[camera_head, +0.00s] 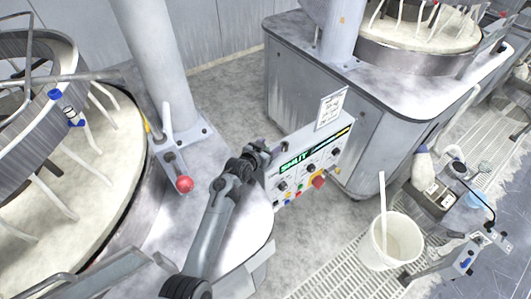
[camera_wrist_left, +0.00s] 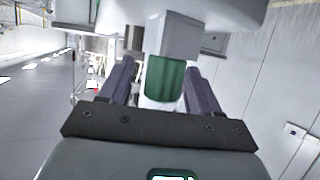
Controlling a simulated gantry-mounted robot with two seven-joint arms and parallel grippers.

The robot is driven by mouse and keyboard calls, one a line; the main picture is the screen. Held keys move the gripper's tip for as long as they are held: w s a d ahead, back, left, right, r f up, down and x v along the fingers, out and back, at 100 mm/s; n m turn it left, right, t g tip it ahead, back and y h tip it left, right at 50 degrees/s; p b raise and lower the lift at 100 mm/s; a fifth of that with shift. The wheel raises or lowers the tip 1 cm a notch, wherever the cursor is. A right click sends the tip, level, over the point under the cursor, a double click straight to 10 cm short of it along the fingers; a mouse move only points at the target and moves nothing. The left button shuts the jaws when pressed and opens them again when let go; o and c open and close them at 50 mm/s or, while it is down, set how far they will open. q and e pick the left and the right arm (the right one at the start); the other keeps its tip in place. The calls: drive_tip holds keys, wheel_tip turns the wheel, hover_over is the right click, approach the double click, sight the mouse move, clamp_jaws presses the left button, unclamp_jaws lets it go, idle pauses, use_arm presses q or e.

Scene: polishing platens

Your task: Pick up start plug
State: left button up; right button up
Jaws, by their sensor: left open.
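A green cylindrical piece (camera_wrist_left: 165,80), which looks like the start plug, shows in the left wrist view against a pale grey block (camera_wrist_left: 180,36). My left gripper (camera_wrist_left: 161,78) is open, with one dark finger on each side of the green piece. Gaps show between the fingers and the piece, and I cannot tell whether either touches it. In the head view, my left gripper (camera_head: 266,149) is at the upper left corner of the control panel (camera_head: 301,172), and the green piece cannot be made out there. I cannot make out my right gripper.
The panel carries a lit green display, several small buttons and a red knob (camera_head: 318,182). A red ball-topped lever (camera_head: 184,184) stands left of my arm, beside a large round platen (camera_head: 75,185). A white bucket (camera_head: 392,241) stands on the floor grating at right.

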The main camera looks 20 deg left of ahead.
use_arm(q)
drive_tip(key=shift+c, duration=0.4)
drive_tip(key=c, duration=1)
drive_tip(key=shift+r, duration=0.1)
